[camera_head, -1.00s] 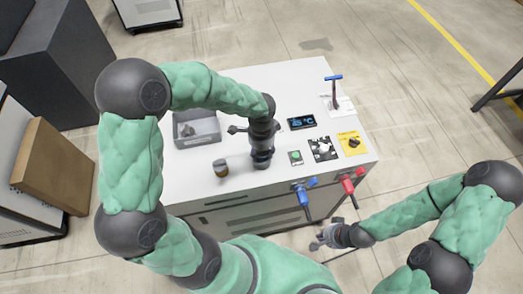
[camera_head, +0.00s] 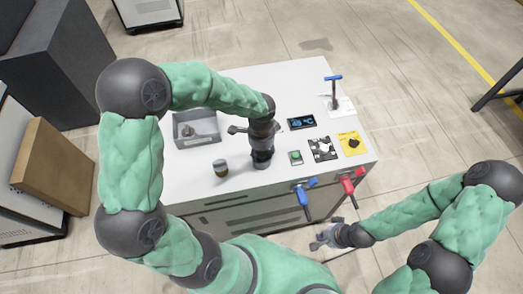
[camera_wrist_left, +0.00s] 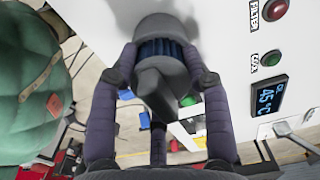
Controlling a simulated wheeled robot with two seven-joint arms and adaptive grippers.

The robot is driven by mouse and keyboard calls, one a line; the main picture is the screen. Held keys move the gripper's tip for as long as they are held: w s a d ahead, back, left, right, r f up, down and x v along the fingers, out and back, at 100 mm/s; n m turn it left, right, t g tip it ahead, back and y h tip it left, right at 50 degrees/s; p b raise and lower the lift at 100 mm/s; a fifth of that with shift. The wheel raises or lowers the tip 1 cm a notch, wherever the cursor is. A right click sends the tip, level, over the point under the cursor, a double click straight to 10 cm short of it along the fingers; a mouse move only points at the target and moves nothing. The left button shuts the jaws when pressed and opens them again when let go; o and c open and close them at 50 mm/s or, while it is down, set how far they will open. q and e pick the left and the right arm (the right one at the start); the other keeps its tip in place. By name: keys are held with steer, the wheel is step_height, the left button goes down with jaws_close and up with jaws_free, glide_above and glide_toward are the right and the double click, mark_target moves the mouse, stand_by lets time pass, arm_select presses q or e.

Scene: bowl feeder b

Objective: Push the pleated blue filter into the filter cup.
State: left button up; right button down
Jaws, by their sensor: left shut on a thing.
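In the left wrist view, the pleated blue filter (camera_wrist_left: 160,48) shows as a band of blue pleats between a grey end piece nearer the camera and a grey round cup (camera_wrist_left: 160,26) beyond it. The filter sits at the cup's mouth with part of its pleats exposed. My left gripper (camera_wrist_left: 160,74) is shut on the filter, one finger on each side. In the head view my left gripper (camera_head: 262,148) points down over the white tabletop, with the grey cup (camera_head: 262,161) just below; the filter is hidden there. My right gripper (camera_head: 325,238) looks open and empty, off the table's front.
A display (camera_head: 302,121), a green button (camera_head: 295,157) and a yellow-plated knob (camera_head: 352,142) lie right. Blue (camera_head: 304,190) and red (camera_head: 348,184) valve handles project at the front.

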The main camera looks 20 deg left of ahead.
steer(key=shift+f, duration=0.1)
stand_by(0.3)
arm_select(q)
steer(key=shift+r, duration=0.25)
arm_select(e)
steer(key=shift+r, duration=0.3)
